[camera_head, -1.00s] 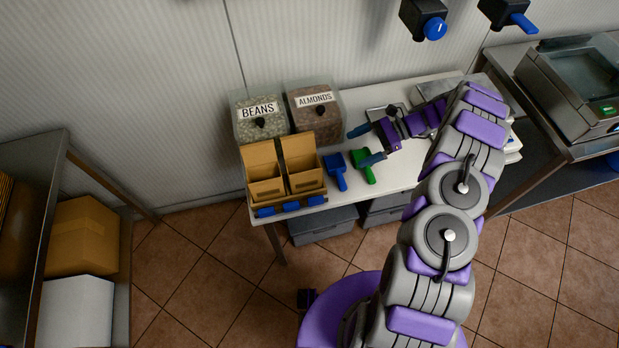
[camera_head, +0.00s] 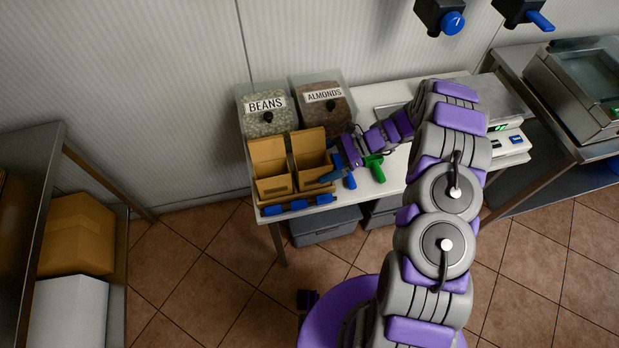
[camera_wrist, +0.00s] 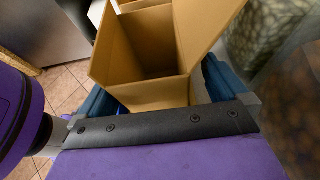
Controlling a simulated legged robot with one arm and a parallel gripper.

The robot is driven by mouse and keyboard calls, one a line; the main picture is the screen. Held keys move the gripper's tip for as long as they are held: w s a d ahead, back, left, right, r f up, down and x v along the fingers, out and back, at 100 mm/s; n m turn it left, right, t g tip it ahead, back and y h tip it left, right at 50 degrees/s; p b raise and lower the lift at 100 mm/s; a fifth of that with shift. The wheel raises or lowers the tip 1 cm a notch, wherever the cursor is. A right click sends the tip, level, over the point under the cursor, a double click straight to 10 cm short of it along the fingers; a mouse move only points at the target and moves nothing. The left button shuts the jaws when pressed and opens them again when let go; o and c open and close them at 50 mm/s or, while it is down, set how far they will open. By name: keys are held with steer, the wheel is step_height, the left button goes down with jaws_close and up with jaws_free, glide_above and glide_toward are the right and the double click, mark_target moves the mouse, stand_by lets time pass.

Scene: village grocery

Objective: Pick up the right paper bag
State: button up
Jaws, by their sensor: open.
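Two open brown paper bags stand side by side at the left end of the white table. The right paper bag (camera_head: 311,180) is upright with its mouth open and back flap raised. The left paper bag (camera_head: 273,187) stands just beside it. My gripper (camera_head: 338,167) is at the right side of the right bag. In the wrist view, the right bag (camera_wrist: 160,95) fills the space between my open blue fingers, one at either side of it. Whether the fingers touch it I cannot tell. Part of the left bag shows beyond it.
Bins labelled beans (camera_head: 266,116) and almonds (camera_head: 325,104) stand behind the bags. A green scoop (camera_head: 374,169) and a blue scoop (camera_head: 349,180) lie right of the bags, close to my gripper. A white scale (camera_head: 510,147) is at the table's right end.

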steer(key=shift+s+a+f+b, duration=0.25)
steer(key=shift+s+a+f, duration=0.05)
steer(key=shift+a, duration=0.15)
steer(key=shift+s+a+f+b, duration=0.2)
steer(key=shift+s+a+f, duration=0.1)
steer(key=shift+a, duration=0.1)
steer(key=shift+s, duration=0.1)
steer(key=shift+d, duration=0.15)
steer(key=shift+a+f, duration=0.1)
steer(key=shift+a, duration=0.45)
steer(key=shift+c, duration=1)
steer(key=shift+a, duration=0.15)
steer(key=c, duration=0.3)
steer(key=shift+d, duration=0.4)
steer(key=c, duration=0.4)
